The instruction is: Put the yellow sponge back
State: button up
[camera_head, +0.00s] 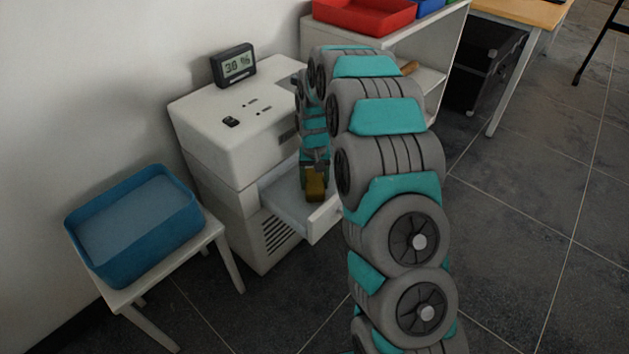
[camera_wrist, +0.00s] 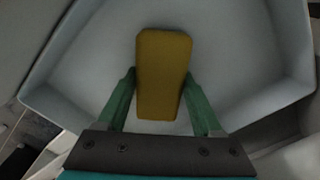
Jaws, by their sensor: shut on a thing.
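The yellow sponge (camera_wrist: 163,72) is upright in the picture between the two green fingers of my gripper (camera_wrist: 160,92) in the wrist view. My gripper is shut on it. Behind the sponge is the pale inside of an open drawer (camera_wrist: 80,75). In the head view, my gripper (camera_head: 314,178) and the sponge (camera_head: 316,190) are over the open drawer (camera_head: 290,203) of the white machine (camera_head: 225,135). I cannot tell whether the sponge touches the drawer floor. My arm hides part of the drawer's right side.
A blue bin (camera_head: 140,222) stands on a small white table (camera_head: 150,290) at left. A display reading 38 % (camera_head: 233,66) sits on the machine. A white shelf (camera_head: 440,50) with a red tray (camera_head: 365,14) stands behind my arm.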

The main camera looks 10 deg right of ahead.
aim_at(314, 180)
jog(key=o, duration=1.3)
notch_tip(314, 180, up, 11)
jog(key=s+r, duration=0.7)
jog(key=s, duration=0.3)
jog(key=shift+n+g, duration=0.9)
jog(key=s, duration=1.1)
jog(key=s+r, duration=0.1)
jog(key=s, duration=2.1)
jog(key=shift+s+r+b, duration=0.2)
jog(key=shift+s+b, duration=0.05)
jog(key=shift+b, duration=0.1)
